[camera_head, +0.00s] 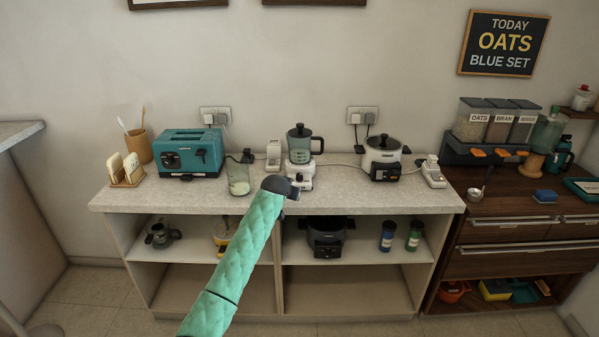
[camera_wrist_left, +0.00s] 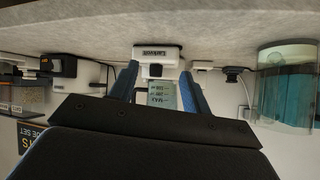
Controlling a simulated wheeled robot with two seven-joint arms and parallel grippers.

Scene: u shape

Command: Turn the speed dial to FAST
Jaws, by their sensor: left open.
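The blender (camera_head: 300,145) stands on the counter, with a clear jar and a white base (camera_head: 306,171). My left gripper (camera_head: 295,188) is in front of the base, seen from behind, and hides part of it. In the left wrist view, which is upside down, the open blue fingers (camera_wrist_left: 161,88) stand either side of the white base (camera_wrist_left: 157,52) and the marked jar (camera_wrist_left: 162,97). A small dark round spot on the base may be the speed dial; its setting is unreadable. The fingers appear apart from it. My right gripper is not in view.
A glass jar (camera_head: 239,178) and a teal toaster (camera_head: 188,153) stand left of the blender. A white switch box (camera_head: 273,155) is close beside it. A rice cooker (camera_head: 382,158) stands to the right.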

